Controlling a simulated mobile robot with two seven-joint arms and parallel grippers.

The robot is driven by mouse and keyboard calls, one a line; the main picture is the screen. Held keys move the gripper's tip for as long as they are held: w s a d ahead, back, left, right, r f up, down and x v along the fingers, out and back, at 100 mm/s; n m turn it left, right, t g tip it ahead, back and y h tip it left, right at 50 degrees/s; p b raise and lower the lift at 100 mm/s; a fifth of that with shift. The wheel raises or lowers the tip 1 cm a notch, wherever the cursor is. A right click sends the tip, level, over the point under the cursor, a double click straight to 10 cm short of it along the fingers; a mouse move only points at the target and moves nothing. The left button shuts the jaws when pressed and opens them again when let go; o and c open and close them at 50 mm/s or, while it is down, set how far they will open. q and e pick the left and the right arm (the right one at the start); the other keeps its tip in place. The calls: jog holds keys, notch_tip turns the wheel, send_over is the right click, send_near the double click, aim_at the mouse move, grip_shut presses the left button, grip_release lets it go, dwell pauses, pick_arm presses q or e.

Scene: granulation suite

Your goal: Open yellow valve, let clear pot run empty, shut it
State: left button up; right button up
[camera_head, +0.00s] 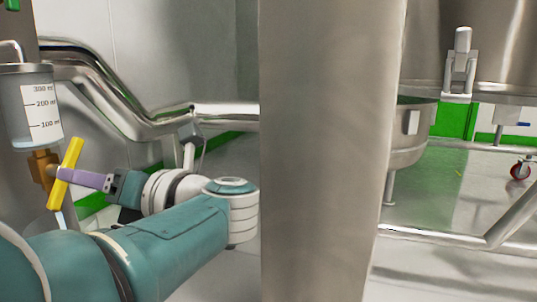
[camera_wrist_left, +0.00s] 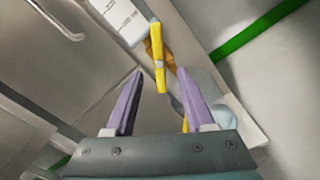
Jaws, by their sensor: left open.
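The clear pot (camera_head: 38,115), marked in ml, stands at the left edge in the head view, and its white scale also shows in the wrist view (camera_wrist_left: 122,17). I cannot tell its liquid level. A brass valve body (camera_head: 41,165) sits under it. The yellow valve handle (camera_head: 67,172) is a long bar, steep and slightly tilted; it also shows in the wrist view (camera_wrist_left: 158,58). My left gripper (camera_head: 62,175) is open, its purple fingers pointing at the handle. In the wrist view the handle appears between and beyond the fingertips (camera_wrist_left: 160,72). My right gripper is out of view.
A thick steel column (camera_head: 330,150) fills the middle of the head view. Steel pipes (camera_head: 125,110) run behind my left arm. A steel vessel (camera_head: 410,135) and a low pipe frame (camera_head: 450,242) stand at right. A pale bluish clear vessel (camera_wrist_left: 205,85) shows beyond the fingers.

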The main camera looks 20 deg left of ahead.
aim_at(67, 184)
pick_arm(q)
jog(key=a, duration=0.6)
jog(key=shift+w+a+b, duration=0.2)
jog(key=shift+w+b, duration=0.05)
jog(key=shift+b, duration=0.15)
grip_shut()
